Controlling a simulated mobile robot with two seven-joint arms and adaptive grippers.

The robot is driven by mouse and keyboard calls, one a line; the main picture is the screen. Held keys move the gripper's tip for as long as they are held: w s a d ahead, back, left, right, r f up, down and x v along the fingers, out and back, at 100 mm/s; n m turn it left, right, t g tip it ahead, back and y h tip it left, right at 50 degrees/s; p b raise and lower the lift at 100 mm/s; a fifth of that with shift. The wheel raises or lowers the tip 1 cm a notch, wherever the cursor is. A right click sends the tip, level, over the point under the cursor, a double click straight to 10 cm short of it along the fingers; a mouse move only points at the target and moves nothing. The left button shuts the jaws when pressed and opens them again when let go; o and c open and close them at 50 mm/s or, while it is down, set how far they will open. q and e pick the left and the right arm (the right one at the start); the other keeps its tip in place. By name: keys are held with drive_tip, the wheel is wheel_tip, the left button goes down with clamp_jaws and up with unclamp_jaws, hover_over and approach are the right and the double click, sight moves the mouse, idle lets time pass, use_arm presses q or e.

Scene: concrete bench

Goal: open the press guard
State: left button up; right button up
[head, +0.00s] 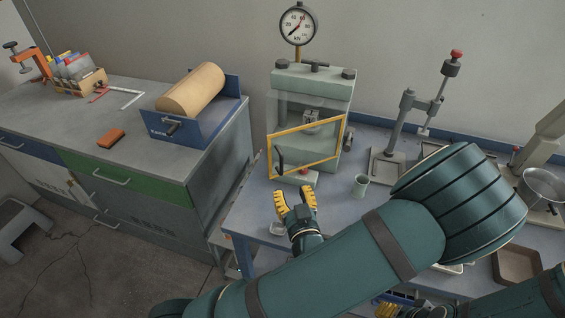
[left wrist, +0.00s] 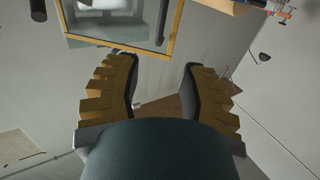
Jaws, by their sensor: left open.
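The press (head: 312,82) is a pale green machine with a round gauge on top, standing on the blue bench. Its guard (head: 304,167) is a clear panel in a yellow frame with a dark upright handle (head: 280,160) at its left side. The guard appears to stand at an angle to the press front, its left side out toward me. My left gripper (head: 294,196) is open and empty, in front of and below the guard, apart from it. In the left wrist view the guard frame (left wrist: 176,32) and handle (left wrist: 162,22) lie beyond the open fingers (left wrist: 158,78). My right gripper (head: 386,309) barely shows.
A green cup (head: 360,185) stands right of the guard. A lever stand (head: 388,165) and a metal pot (head: 541,188) are farther right. A brown tray (head: 516,264) lies at the right front. A grey cabinet (head: 222,150) with a blue roll holder (head: 190,130) stands left, across a gap.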

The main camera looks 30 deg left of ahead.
sight(282, 162)
use_arm(q)
drive_tip(key=b+x, duration=0.2)
drive_tip(key=x, duration=1)
drive_tip(key=shift+w+a+f+b, duration=0.15)
drive_tip(key=shift+b, duration=0.25)
clamp_jaws()
